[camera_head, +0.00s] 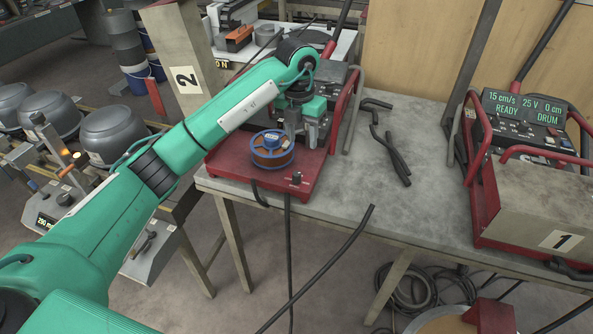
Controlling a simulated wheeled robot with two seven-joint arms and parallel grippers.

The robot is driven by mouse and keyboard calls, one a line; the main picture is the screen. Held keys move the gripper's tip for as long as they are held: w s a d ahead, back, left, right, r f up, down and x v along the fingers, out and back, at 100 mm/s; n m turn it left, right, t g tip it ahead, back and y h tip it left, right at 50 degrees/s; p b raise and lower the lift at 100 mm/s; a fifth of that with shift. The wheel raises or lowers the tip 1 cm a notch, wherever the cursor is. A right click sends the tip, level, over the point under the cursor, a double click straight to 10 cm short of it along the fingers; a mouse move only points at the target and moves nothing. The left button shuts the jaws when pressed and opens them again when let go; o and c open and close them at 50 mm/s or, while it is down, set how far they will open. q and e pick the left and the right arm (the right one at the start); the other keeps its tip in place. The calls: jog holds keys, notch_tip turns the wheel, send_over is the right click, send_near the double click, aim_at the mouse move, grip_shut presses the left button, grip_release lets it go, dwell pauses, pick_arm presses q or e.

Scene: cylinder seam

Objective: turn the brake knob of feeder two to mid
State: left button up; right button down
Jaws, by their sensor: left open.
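Feeder two has a red base (233,172) at the left end of the grey table, beside a raised beige cover (176,42) marked 2. A small dark knob-like part (296,178) stands at the front of the base. I cannot tell which part is the brake knob or read its setting. My left gripper (302,131) points down, open, just right of and behind the spool. It hides part of the feeder behind it. My right gripper is out of view.
Feeder one (543,205), a red-framed unit with a lit display (525,108), stands at the table's right. A dark cable (330,262) crosses the front edge. Rounded grey parts stand at left.

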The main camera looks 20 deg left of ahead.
aim_at(297, 173)
pick_arm(q)
jog(key=shift+y, duration=0.4)
jog(key=f+p, duration=0.1)
jog(key=f, duration=0.3)
jog(key=a+f+p, duration=0.1)
jog(key=f+p, duration=0.1)
jog(key=f, duration=0.1)
jog(key=f+p, duration=0.1)
jog(key=f, duration=0.3)
jog(key=shift+a+f+p, duration=0.15)
jog(key=shift+f+p, duration=0.15)
jog(key=shift+f, duration=0.05)
jog(key=shift+w+f, duration=0.1)
jog(key=shift+f, duration=0.6)
grip_shut()
